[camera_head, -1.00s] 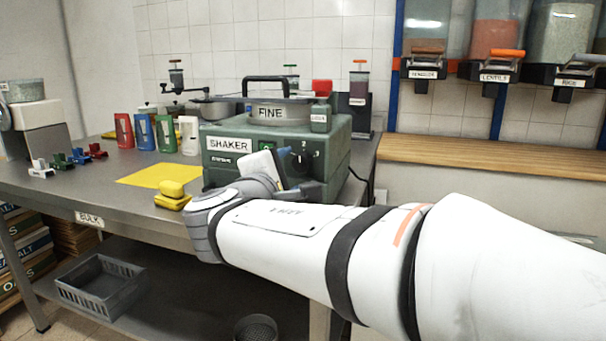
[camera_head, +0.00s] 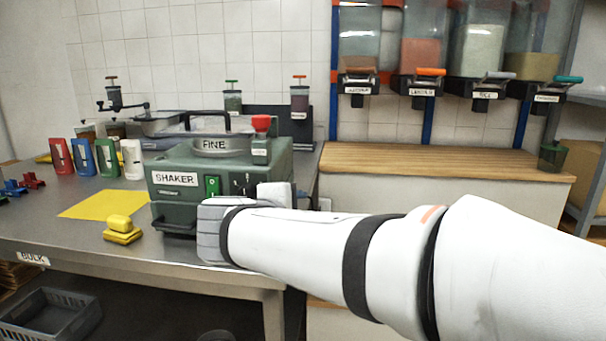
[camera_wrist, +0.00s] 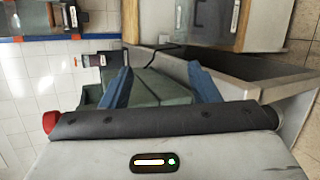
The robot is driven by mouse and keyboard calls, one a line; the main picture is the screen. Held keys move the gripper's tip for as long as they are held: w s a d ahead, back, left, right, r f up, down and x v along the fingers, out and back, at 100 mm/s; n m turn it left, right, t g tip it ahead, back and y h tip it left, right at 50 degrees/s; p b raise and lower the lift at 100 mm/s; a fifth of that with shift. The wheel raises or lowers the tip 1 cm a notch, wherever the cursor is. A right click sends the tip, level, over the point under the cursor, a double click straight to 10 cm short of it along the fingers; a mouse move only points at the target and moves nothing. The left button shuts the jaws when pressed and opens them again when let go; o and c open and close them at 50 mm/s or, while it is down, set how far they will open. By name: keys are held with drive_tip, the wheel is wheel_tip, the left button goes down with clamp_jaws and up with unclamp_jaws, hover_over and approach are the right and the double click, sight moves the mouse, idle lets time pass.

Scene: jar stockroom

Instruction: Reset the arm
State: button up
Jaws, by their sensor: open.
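My gripper (camera_wrist: 160,80) is open and empty in the wrist view, its two blue fingers spread apart. Beyond and between the fingers is the green shaker body (camera_wrist: 160,92), seen sideways. In the head view my arm reaches in from the right, and its grey wrist end is in front of the right part of the green shaker (camera_head: 178,205). The fingers are hidden there. Whether the arm touches the shaker cannot be told.
A yellow block (camera_head: 122,230) and yellow sheet (camera_head: 103,204) lie left of the shaker on the steel bench (camera_head: 75,235). A wooden counter (camera_head: 440,160) runs right, under dispensers (camera_head: 421,88). A grey crate (camera_head: 48,318) is below the bench.

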drive_tip(key=s+d+r+m+g+y+p, duration=0.1)
drive_tip(key=s+d+r+m+g+p, duration=0.25)
drive_tip(key=s+d+m+p, duration=0.35)
drive_tip(key=s+d+r+m+g+y+p, duration=0.1)
drive_tip(key=s+d+r+m+g+p, duration=0.3)
drive_tip(key=d+p, duration=0.65)
drive_tip(key=s+r+m+g+y+p, duration=0.1)
drive_tip(key=s+m+g+y+p, duration=0.1)
drive_tip(key=s+m+p, duration=0.3)
drive_tip(key=s+y+p, duration=0.1)
drive_tip(key=s+p, duration=0.1)
drive_tip(key=p, duration=0.2)
drive_tip(key=shift+g, duration=0.25)
drive_tip(key=shift+c, duration=0.4)
